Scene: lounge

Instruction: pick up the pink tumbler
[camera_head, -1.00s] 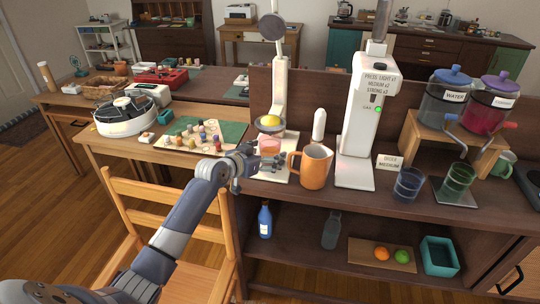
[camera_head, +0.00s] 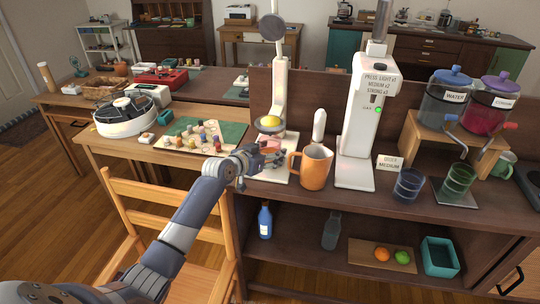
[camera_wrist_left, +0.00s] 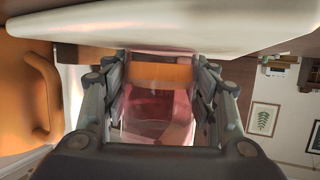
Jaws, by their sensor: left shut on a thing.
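The pink tumbler (camera_head: 269,145) is a small clear pink glass at the white citrus press, below its bowl. In the left wrist view the tumbler (camera_wrist_left: 155,115) fills the space between the two fingers, with an orange band across it. My left gripper (camera_head: 266,158) is shut on the tumbler, and its fingers hide part of it in the head view. The fingers also show on both sides of the glass in the left wrist view (camera_wrist_left: 160,95). I cannot tell whether the tumbler touches the press base. My right gripper is not in view.
An orange mug (camera_head: 313,167) stands close to the right of my gripper. The citrus press (camera_head: 279,95) with a lemon rises just behind, and the white dispenser (camera_head: 358,125) stands further right. A wooden chair (camera_head: 180,220) is in front, under my arm.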

